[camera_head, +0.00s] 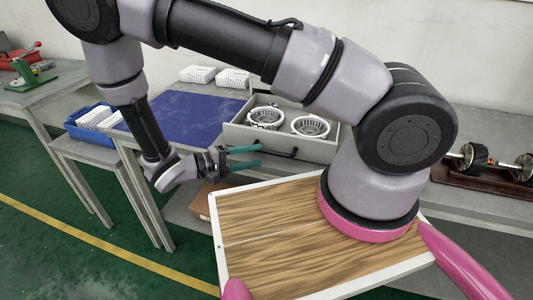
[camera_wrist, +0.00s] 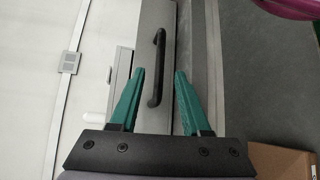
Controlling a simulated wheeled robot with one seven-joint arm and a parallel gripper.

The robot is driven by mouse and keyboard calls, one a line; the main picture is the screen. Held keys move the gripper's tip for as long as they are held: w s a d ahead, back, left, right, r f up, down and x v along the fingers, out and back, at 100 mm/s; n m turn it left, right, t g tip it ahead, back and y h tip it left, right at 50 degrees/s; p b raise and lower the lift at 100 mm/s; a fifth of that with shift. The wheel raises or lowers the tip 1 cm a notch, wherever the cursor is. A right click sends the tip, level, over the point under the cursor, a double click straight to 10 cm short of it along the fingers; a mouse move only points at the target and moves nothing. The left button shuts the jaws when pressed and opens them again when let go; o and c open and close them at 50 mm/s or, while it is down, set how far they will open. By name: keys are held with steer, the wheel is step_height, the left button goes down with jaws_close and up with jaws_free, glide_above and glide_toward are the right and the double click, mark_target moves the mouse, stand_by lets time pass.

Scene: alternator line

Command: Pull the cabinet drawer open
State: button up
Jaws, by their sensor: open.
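The grey cabinet drawer (camera_head: 262,139) is in the middle of the head view. Its top is open, and two round metal housings (camera_head: 310,126) show inside it. A black bar handle (camera_head: 284,153) is on its front; it also shows in the wrist view (camera_wrist: 156,68). My gripper (camera_head: 259,156) is open at the drawer front, its teal fingertips close to the handle. In the wrist view my gripper (camera_wrist: 161,73) has one finger on each side of the handle, with gaps. I cannot tell whether the fingertips reach past the bar.
A blue mat (camera_head: 185,118) lies on the bench left of the drawer, with white trays (camera_head: 198,74) behind it. A blue bin (camera_head: 88,124) stands further left. A cardboard box (camera_wrist: 282,160) is low at the right of the wrist view. Rotor parts (camera_head: 470,157) lie at right.

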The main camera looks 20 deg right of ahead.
steer(key=shift+v, duration=2.35)
steer(key=w+d+r+m+g+y, duration=0.2)
steer(key=d+r+m+g+y, duration=0.3)
steer(key=r, duration=0.6)
steer(key=w+d+r+y, duration=0.1)
steer(key=d+r+y, duration=0.2)
steer(key=r+y, duration=0.65)
steer(key=s+d+r+m+t+y, duration=0.1)
steer(key=d+r+t, duration=0.3)
steer(key=r, duration=0.5)
steer(key=s+d+r+m+t+y, duration=0.2)
steer(key=s+d+r+t, duration=0.2)
steer(key=r, duration=0.5)
steer(key=shift+d+r+t, duration=0.15)
steer(key=shift+d+t, duration=0.1)
steer(key=shift+t, duration=0.25)
